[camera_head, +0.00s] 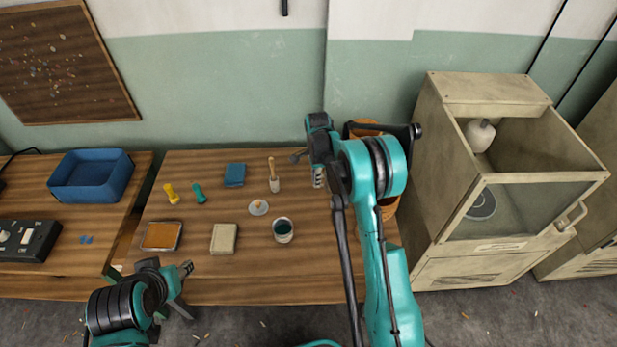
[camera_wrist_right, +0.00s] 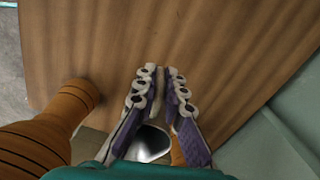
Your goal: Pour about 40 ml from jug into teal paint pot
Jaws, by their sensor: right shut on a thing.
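The teal paint pot (camera_head: 283,231) is a small pale cup with dark teal inside, upright on the wooden table in the head view. My right gripper (camera_head: 318,178) is above the table, behind and to the right of the pot. In the right wrist view, its fingers (camera_wrist_right: 160,85) are close together, with a shiny metal vessel, apparently the jug (camera_wrist_right: 152,143), between them near their base. The jug's contents and tilt cannot be made out, and my arm hides it in the head view. My left gripper (camera_head: 187,286) is open and empty at the table's front left edge.
Orange-brown goblet drums (camera_head: 391,207) (camera_wrist_right: 60,125) stand by the table's right side, partly behind my arm. A cabinet (camera_head: 440,190) stands right.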

